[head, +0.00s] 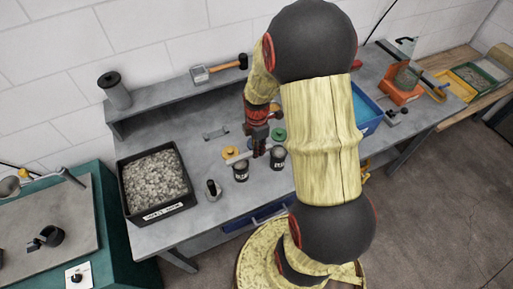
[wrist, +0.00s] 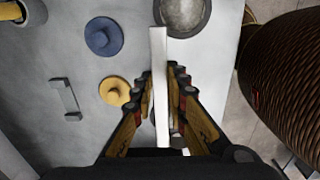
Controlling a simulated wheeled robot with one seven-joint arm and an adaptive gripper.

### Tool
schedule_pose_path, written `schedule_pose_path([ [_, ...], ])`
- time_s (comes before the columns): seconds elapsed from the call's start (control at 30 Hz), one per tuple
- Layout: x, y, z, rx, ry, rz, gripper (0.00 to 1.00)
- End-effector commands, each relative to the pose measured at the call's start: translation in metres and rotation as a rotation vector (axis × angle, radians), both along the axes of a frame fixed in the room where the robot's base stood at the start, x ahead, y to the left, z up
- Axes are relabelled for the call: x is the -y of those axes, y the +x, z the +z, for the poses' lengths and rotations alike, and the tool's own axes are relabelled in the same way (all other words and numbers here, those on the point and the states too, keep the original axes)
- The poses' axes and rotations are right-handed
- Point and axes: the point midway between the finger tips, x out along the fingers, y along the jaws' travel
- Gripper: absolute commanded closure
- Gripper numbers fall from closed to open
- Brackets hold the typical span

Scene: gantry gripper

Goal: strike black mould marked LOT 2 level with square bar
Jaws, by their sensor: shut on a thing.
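My gripper (head: 259,150) is shut on a pale square bar (wrist: 160,85), held crosswise above the bench in front of the moulds; the bar also shows in the head view (head: 236,159). Two black moulds with small white labels stand on the bench, one at left (head: 240,173) and one at right (head: 278,160). The label print is too small to read surely. In the wrist view a round mould (wrist: 182,14) with a grey fill lies beside the bar's far end. I cannot tell whether the bar touches a rim. My fingers hide the area beneath.
A black tray of gravel (head: 154,184) and a small dark cylinder (head: 213,190) stand at left. A blue tray (head: 365,110) is partly behind my arm.

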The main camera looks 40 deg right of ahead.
Motion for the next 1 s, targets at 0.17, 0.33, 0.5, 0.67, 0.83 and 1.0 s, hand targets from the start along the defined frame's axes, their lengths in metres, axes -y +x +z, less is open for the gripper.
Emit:
schedule_pose_path([
  [0.17,-0.001,-0.004,0.001,0.001,0.0,0.0,1.0],
  [0.33,-0.002,-0.007,0.0,0.0,0.0,0.0,1.0],
  [0.5,-0.003,-0.012,-0.001,-0.001,0.0,0.0,1.0],
  [0.67,-0.004,-0.014,-0.001,-0.001,0.0,0.0,1.0],
  [0.83,-0.005,-0.018,0.0,-0.002,0.001,0.0,1.0],
  [1.0,-0.006,-0.022,0.0,-0.002,0.001,0.0,1.0],
])
